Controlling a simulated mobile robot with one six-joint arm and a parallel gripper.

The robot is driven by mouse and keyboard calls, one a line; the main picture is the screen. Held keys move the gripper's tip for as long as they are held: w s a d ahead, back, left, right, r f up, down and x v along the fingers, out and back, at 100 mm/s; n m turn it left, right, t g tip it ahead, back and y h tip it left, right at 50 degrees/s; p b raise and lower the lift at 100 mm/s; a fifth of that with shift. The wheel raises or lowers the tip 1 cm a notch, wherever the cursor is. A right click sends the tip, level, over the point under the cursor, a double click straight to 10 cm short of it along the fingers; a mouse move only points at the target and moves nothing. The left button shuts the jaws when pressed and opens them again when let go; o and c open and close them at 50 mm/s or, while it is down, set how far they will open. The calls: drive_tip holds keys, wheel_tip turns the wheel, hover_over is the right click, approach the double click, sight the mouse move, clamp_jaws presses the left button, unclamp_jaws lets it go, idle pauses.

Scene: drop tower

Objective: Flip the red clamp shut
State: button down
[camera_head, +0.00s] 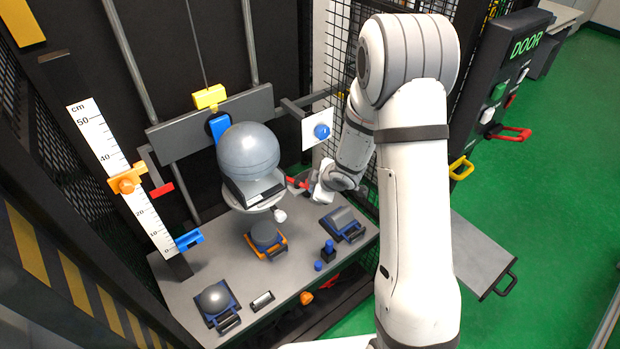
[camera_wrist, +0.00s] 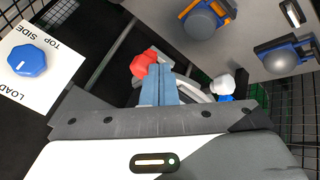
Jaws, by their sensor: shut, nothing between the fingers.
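The red clamp (camera_head: 297,182) shows as a small red piece beside the round plate under the grey ball, partly hidden by my gripper. In the wrist view its rounded red end (camera_wrist: 144,64) lies right at my fingertips. My gripper (camera_head: 309,188) comes in from the right, at the clamp. In the wrist view the blue-grey fingers of my gripper (camera_wrist: 157,72) are together, with nothing between them. They overlap the red end in the picture; I cannot tell whether they touch it. The rest of the clamp is hidden behind the fingers.
The grey ball (camera_head: 248,150) sits in a holder on the round plate (camera_head: 240,202). A white knob (camera_wrist: 222,84) is close right of my fingers. A white card with a blue knob (camera_head: 322,131) stands above. The table (camera_head: 200,270) below carries several weights.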

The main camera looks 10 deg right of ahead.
drive_tip(key=shift+w+d, duration=0.15)
drive_tip(key=shift+d, duration=0.05)
drive_tip(key=shift+a, duration=0.2)
drive_tip(key=shift+w+a, duration=0.3)
drive_tip(key=shift+a, duration=0.35)
drive_tip(key=shift+s, duration=0.1)
drive_tip(key=s+f+p+v, duration=0.1)
drive_tip(key=s+p+v, duration=0.1)
drive_tip(key=v, duration=1)
drive_tip(key=shift+d+f, duration=0.2)
drive_tip(key=shift+d, duration=0.1)
